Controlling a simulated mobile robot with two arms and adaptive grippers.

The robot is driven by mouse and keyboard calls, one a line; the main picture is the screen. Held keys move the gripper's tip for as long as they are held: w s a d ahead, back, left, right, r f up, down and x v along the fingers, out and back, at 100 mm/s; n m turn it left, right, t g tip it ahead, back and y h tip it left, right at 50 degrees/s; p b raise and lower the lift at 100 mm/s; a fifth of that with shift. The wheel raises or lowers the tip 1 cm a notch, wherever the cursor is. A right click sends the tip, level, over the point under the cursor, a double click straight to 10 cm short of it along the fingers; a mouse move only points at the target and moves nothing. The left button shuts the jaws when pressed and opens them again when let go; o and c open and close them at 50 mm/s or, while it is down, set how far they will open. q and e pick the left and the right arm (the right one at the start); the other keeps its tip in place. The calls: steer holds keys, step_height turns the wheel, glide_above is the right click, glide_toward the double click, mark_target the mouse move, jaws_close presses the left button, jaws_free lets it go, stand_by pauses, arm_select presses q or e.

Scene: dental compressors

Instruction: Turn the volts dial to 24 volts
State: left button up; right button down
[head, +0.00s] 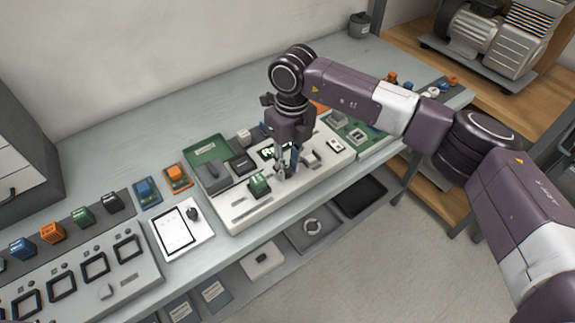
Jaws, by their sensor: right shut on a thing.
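A pale test panel (240,215) lies on the grey bench in the middle of the head view. My right gripper (286,171) points down at it from above, its fingers closed on a small part that looks like the volts dial. The fingers hide most of that part, so its pointer and setting cannot be read. A lit green display (267,153) sits just behind the fingers, partly covered by the gripper. My left gripper is not in view.
A green block (259,185) stands on the panel left of my fingers, close by. A green tray (208,150) lies at the panel's back left. A white tablet-like board (180,229) lies to the left.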

mark_target(289, 168)
steer(key=shift+w+r, duration=0.1)
steer(key=c, duration=1.7)
jaws_free()
steer(key=shift+o, duration=0.2)
step_height(289, 168, up, 12)
steer(key=shift+w+d, duration=0.15)
steer(key=shift+d, duration=0.1)
